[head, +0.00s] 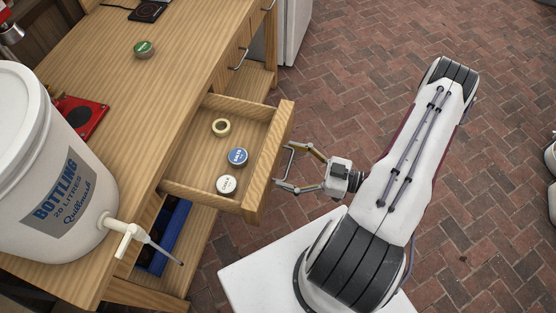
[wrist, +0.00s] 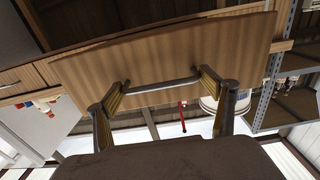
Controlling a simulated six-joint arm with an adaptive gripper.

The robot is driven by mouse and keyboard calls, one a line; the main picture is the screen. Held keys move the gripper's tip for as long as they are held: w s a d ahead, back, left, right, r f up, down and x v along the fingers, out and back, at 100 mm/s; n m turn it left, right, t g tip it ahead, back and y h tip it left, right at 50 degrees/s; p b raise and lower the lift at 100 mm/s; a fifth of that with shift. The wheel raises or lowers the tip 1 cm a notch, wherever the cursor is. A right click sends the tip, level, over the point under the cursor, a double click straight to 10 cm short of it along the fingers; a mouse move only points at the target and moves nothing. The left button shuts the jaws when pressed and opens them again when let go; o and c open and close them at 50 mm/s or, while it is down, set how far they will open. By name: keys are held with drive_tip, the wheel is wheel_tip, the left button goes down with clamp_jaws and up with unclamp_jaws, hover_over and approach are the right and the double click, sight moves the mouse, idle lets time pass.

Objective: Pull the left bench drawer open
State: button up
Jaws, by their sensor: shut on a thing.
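The left bench drawer (head: 274,158) is a wooden drawer that stands well out from the bench in the head view. Inside lie a tape roll (head: 221,127), a blue-lidded tin (head: 238,156) and a white-lidded tin (head: 226,185). My gripper (head: 289,167) is at the drawer's front, its fingers shut on the metal bar handle (head: 290,160). In the wrist view the handle (wrist: 160,86) spans between my two fingertips (wrist: 161,90), with the drawer front (wrist: 170,60) behind it.
A white bottling bucket (head: 50,170) with a tap stands on the bench top (head: 165,85) at left. A green-lidded tin (head: 143,49) sits farther back. A blue crate (head: 172,235) is on the shelf below. Brick floor (head: 350,60) is open to the right.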

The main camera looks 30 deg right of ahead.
drive_tip(key=shift+s+d, duration=0.3)
drive_tip(key=shift+s, duration=0.2)
drive_tip(key=o, duration=1.3)
drive_tip(key=shift+d, duration=0.15)
drive_tip(key=shift+v, duration=5.9)
